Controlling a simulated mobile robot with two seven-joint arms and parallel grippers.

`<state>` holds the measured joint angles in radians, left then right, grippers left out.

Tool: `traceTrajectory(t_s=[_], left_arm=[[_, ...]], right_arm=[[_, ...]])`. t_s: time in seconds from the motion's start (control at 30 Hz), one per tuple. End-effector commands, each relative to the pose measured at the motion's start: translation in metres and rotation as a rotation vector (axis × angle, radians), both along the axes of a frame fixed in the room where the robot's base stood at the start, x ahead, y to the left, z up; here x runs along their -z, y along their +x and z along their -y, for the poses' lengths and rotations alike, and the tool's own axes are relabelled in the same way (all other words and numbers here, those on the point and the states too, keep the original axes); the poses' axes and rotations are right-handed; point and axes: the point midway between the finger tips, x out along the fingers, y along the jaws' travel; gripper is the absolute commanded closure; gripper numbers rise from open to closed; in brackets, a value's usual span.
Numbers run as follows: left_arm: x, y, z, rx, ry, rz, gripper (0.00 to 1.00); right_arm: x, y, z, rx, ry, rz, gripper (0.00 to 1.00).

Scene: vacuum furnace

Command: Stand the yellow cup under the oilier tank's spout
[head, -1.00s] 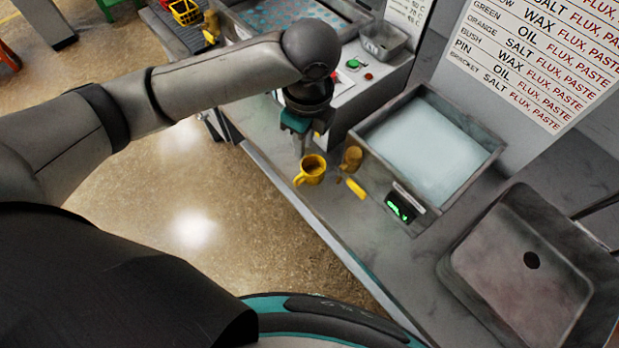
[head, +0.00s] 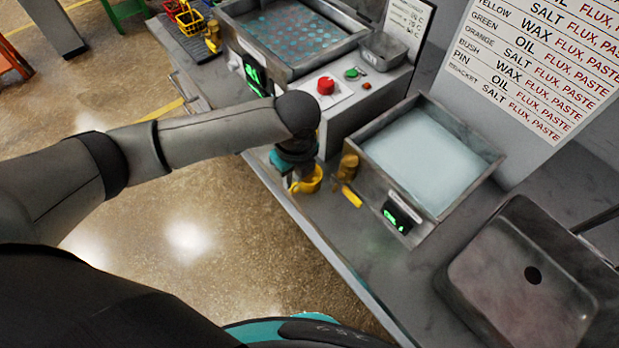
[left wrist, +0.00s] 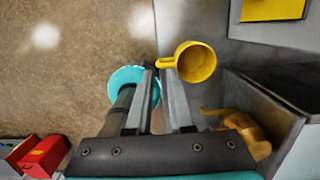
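The yellow cup (head: 309,181) stands upright on the bench near its front edge, left of a tank's brass spout (head: 348,166). In the left wrist view the cup (left wrist: 195,62) is empty-looking, with its handle at the fingertips. My left gripper (head: 292,184) is low beside the cup, on the handle side. In the left wrist view a gap shows between the fingers (left wrist: 160,72); they look open around the handle, not clearly pressing it. The right tank (head: 408,212) holds pale liquid; the left tank (head: 238,47) has a dotted surface and its own spout (head: 212,36). My right gripper is out of view.
A control box with a red button (head: 326,86) stands behind my gripper. A yellow lever (head: 352,197) sticks out below the right tank's spout. A sink (head: 520,280) is at the right. A wall chart (head: 530,60) lists wax, salt and oil. Bare bench lies before the right tank.

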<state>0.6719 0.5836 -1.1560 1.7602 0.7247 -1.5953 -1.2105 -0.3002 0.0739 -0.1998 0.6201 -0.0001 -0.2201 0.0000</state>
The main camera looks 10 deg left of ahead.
Motion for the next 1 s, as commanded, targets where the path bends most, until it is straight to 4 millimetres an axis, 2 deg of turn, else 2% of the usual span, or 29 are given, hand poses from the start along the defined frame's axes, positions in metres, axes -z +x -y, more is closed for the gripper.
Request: traceTrajectory(t_s=[0.4,0.7,0.87,1.0], left_arm=[[0.049,0.002,-0.007,0.001,0.001,-0.002,0.8],[0.053,0.003,-0.008,0.001,0.0,0.0,0.8],[0.052,0.003,-0.008,0.001,0.0,0.0,0.98],[0.052,0.003,-0.008,0.001,0.0,0.0,1.0]], right_arm=[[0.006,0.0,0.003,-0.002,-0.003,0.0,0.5],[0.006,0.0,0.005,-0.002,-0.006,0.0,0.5],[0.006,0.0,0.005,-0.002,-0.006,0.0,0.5],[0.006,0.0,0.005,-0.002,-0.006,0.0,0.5]])
